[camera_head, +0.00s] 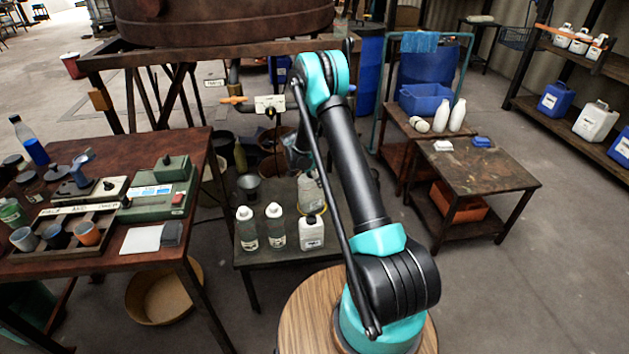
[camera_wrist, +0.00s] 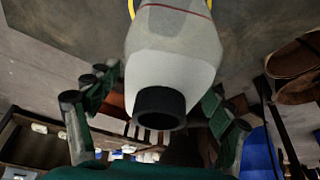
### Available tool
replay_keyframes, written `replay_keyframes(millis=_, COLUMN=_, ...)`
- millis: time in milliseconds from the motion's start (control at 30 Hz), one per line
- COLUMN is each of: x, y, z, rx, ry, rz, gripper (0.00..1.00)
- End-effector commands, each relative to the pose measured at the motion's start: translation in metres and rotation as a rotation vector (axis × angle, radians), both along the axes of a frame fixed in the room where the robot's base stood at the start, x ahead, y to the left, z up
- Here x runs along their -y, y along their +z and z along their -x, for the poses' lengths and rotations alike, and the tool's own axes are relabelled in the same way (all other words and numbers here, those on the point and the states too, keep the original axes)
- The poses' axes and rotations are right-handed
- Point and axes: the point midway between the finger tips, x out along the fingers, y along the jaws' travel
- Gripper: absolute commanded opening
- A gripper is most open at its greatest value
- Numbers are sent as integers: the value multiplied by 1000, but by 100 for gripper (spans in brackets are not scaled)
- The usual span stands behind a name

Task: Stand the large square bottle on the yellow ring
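The large square bottle (camera_head: 309,192), pale and translucent, stands upright at the back right of the low dark table. In the wrist view the bottle (camera_wrist: 175,60) fills the upper middle, with its dark cap towards me and a thin red line across its body. Parts of the yellow ring show at the bottle's base in the head view (camera_head: 320,211) and on both sides of it in the wrist view (camera_wrist: 131,8). My gripper (camera_wrist: 162,85) has its fingers apart on either side of the bottle, with a narrow gap showing at the left. In the head view my arm partly hides the gripper.
Two round white bottles (camera_head: 246,229) (camera_head: 275,226) and a smaller square white bottle (camera_head: 311,233) stand at the table's front. A dark cup (camera_head: 249,186) is behind them. A cluttered brown workbench (camera_head: 120,215) is at the left. A rusty vat (camera_head: 220,22) rises behind.

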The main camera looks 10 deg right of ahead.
Motion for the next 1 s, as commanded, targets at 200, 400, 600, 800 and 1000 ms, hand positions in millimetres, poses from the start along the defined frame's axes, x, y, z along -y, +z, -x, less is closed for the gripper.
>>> replay_keyframes(millis=200, x=0, y=1, z=0, rx=0, ry=0, rz=0, gripper=80)
replay_keyframes(millis=400, x=-6, y=17, z=2, rx=0, ry=1, rz=0, gripper=80)
replay_keyframes(millis=600, x=-20, y=54, z=8, rx=1, ry=1, rz=0, gripper=80)
replay_keyframes(millis=800, x=-33, y=89, z=14, rx=1, ry=1, rz=0, gripper=80)
replay_keyframes(millis=1000, x=-41, y=109, z=17, rx=0, ry=0, rz=0, gripper=80)
